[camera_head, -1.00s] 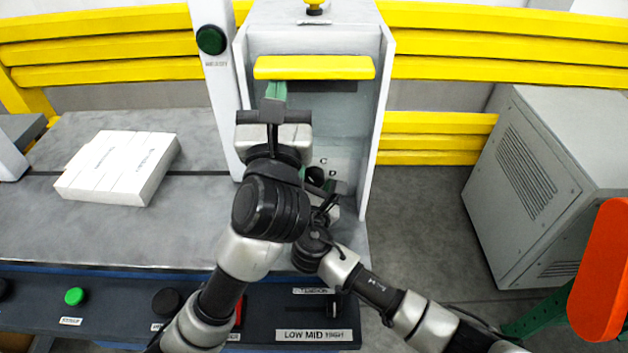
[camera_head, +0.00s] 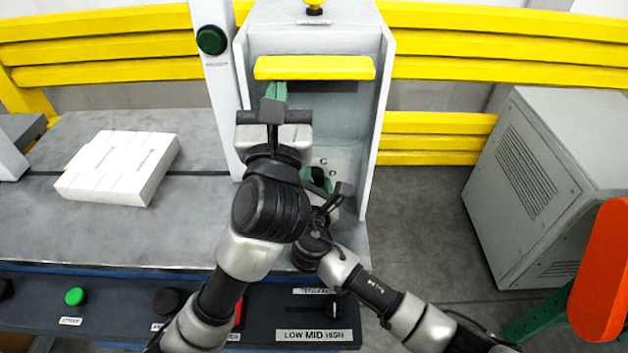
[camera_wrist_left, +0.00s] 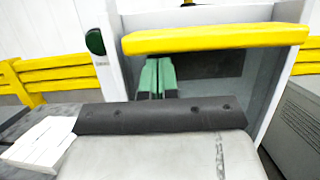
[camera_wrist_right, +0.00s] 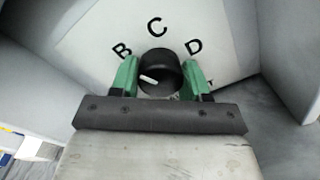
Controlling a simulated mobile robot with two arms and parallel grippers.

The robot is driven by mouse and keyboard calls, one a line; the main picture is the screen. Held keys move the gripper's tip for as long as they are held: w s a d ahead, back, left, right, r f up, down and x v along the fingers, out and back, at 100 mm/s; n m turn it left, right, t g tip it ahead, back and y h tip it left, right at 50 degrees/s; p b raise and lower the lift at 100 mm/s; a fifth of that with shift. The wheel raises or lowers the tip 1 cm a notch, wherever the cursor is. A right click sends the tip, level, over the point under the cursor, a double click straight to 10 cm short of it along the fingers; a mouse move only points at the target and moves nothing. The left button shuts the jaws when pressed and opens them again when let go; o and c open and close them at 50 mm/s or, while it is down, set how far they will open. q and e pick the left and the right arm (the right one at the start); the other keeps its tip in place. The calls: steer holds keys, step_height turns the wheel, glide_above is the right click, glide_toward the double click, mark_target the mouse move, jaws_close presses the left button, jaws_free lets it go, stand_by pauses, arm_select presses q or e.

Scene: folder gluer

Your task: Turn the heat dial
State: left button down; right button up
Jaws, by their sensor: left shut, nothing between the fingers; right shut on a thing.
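The heat dial (camera_wrist_right: 162,68) is a black round knob with a white mark, on a pale panel lettered B, C and D. In the right wrist view the mark lies at the lower left of the knob; further lettering below is mostly hidden. My right gripper (camera_wrist_right: 160,76) is shut on the dial, one green finger on each side. In the head view my right gripper (camera_head: 318,181) is at the cabinet's lower part and mostly hides the dial. My left gripper (camera_head: 274,90) is shut and empty, just below the yellow bar; its fingers (camera_wrist_left: 157,78) are together.
The yellow bar (camera_head: 314,67) crosses the grey cabinet (camera_head: 385,95). A post with a green button (camera_head: 211,41) stands left of it. White cartons (camera_head: 118,168) lie on the table (camera_head: 60,230). A grey vented box (camera_head: 545,180) stands right, near an orange part (camera_head: 600,270).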

steer(key=m, duration=0.5)
steer(key=shift+f, duration=0.1)
steer(key=m, duration=0.5)
steer(key=shift+m, duration=0.3)
stand_by(0.3)
steer(key=o, duration=0.9)
steer(key=s, duration=1.2)
